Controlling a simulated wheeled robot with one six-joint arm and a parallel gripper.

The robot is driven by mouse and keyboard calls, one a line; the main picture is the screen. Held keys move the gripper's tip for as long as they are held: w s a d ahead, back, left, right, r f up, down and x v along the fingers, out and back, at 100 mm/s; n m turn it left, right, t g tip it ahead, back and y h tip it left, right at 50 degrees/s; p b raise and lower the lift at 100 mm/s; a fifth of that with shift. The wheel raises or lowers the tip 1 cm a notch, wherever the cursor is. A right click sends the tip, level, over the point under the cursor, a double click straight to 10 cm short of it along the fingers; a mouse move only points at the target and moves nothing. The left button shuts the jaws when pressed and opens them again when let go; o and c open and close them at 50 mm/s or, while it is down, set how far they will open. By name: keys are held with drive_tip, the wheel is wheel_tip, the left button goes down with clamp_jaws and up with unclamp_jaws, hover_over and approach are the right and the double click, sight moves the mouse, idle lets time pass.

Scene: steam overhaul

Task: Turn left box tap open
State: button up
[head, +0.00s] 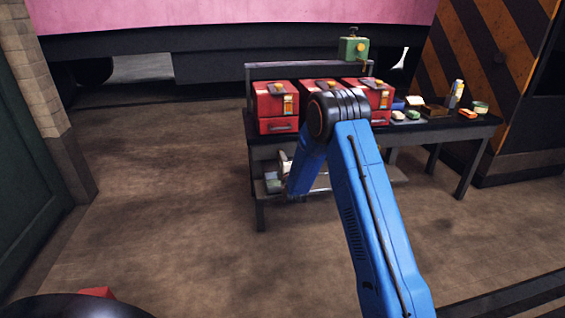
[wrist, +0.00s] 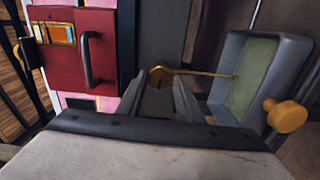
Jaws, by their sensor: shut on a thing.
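In the wrist view, my gripper (wrist: 159,88) has its two grey fingers on either side of a round brass tap head (wrist: 160,74) and is shut on it. A thin brass rod (wrist: 210,74) runs right from the head toward a grey, green-lined box (wrist: 228,60). An orange-yellow knob (wrist: 287,116) is at that box's near right corner. In the head view, my blue arm bends down in front of the bench and hides the gripper and the tap. I cannot tell which tap this is or how far it is turned.
Red boxes (head: 278,107) stand in a row on the dark bench (head: 440,132). One red drawer front (wrist: 60,63) with a dark handle shows left in the wrist view. A green box (head: 353,48) sits above. Small items lie at the bench's right.

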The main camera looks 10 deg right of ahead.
drive_tip(key=shift+f+n, duration=0.1)
drive_tip(key=shift+n, duration=0.3)
drive_tip(key=o, duration=1)
drive_tip(key=s, duration=1.7)
drive_tip(key=shift+s, duration=0.2)
